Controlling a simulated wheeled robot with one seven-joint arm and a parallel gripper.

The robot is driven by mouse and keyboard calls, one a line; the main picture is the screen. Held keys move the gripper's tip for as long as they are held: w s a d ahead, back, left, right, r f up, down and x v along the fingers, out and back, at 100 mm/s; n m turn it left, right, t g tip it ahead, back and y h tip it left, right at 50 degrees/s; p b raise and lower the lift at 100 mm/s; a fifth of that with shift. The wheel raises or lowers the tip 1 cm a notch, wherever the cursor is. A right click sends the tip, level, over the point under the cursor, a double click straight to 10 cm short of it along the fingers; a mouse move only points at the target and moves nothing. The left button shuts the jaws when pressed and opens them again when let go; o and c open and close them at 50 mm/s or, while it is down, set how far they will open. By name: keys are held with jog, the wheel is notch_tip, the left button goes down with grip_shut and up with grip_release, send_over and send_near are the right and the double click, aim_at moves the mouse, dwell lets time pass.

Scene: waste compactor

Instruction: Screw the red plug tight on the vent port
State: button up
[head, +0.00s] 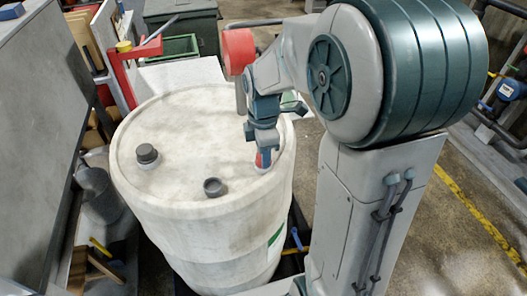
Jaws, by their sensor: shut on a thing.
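A large white drum (190,225) stands upright in front of me. My gripper (264,150) points down over the right side of its lid and is shut on the red plug (262,161). Only a small part of the plug shows below the fingers. The plug is at a pale collar near the rim, which looks like the vent port; the fingers and plug mostly hide it. I cannot tell whether the plug sits straight or how deep it is.
The lid also has a dark cap (147,153) at left and an open dark-rimmed port (213,187) at the front. A red cylinder (238,50) shows beside my arm. A grey panel (45,105) stands at left. Green bins (182,22) are behind.

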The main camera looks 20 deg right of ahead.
jog(key=m, duration=0.4)
jog(key=shift+m, duration=0.4)
jog(key=o, duration=1.1)
